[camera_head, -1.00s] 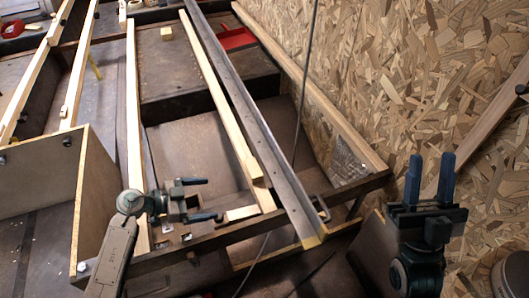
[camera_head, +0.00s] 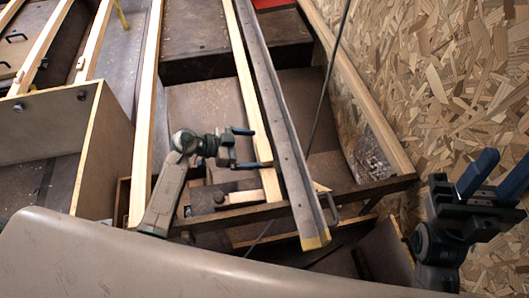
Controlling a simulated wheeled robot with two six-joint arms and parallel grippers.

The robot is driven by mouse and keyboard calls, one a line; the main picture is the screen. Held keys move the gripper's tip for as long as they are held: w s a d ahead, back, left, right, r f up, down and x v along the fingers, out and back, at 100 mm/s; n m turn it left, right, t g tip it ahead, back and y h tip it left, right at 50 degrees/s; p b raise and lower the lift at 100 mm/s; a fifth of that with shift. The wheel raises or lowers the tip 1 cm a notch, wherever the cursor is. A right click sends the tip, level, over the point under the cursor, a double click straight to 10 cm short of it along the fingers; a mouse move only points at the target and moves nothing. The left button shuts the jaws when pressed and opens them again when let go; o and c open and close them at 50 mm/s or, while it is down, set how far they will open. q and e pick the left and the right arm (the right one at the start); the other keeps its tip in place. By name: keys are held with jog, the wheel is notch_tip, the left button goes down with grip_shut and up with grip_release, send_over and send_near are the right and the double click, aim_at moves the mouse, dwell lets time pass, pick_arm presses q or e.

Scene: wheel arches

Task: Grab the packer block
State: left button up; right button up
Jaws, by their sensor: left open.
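A short pale wood block (camera_head: 242,198) lies across the dark front rail, below my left gripper; I take it to be the packer block. A dark round knob sits at its left end. My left gripper (camera_head: 247,149) is open and empty, its two dark fingers pointing right, above and behind the block and apart from it in the picture. Height between them is hard to judge. My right gripper (camera_head: 496,177) is at the far right, its two blue fingers up and spread with nothing between them.
A long dark metal bar (camera_head: 288,150) and a pale batten (camera_head: 243,75) run lengthwise just right of my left gripper. Another batten (camera_head: 147,115) stands to its left, beside a plywood box (camera_head: 105,155). A chipboard wall (camera_head: 440,80) bounds the right side.

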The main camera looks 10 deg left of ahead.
aim_at(263, 150)
pick_arm(q)
jog(key=b+x, duration=0.1)
jog(key=x, duration=0.4)
jog(key=shift+s+f+b, duration=0.1)
jog(key=shift+b, duration=0.3)
jog(key=c, duration=1)
